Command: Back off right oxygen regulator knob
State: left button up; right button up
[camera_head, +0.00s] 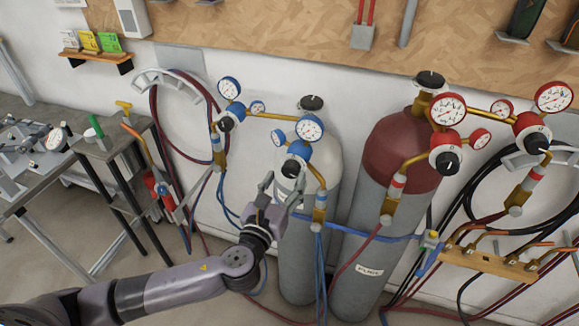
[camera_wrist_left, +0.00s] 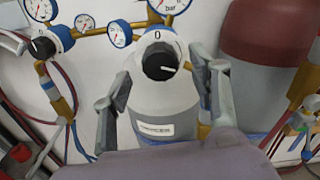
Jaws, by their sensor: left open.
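The right oxygen regulator knob (camera_head: 291,168) is black and sits on the front of the right blue regulator, before the pale grey cylinder (camera_head: 318,160). In the left wrist view the knob (camera_wrist_left: 160,62) faces me, with a white pointer line at its lower right and a "0" above it. My left gripper (camera_head: 282,187) is open just below and in front of the knob. In the wrist view its fingers stand left and right of the knob, apart from it, with nothing between them held. My right gripper is out of view.
The left blue regulator knob (camera_head: 226,124) and blue gauges (camera_head: 311,128) are close by. A red-topped cylinder (camera_head: 405,150) with red gauges (camera_head: 448,109) stands right. A torch rack (camera_head: 490,262) is lower right, a workbench (camera_head: 40,180) left. Hoses hang around the cylinders.

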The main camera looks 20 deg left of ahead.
aim_at(289, 174)
pick_arm(q)
jog(key=shift+w+d+p, duration=0.1)
jog(key=shift+w+p, duration=0.2)
jog(key=shift+w, duration=1.6)
jog(key=shift+c, duration=0.4)
jog(key=c, duration=1.1)
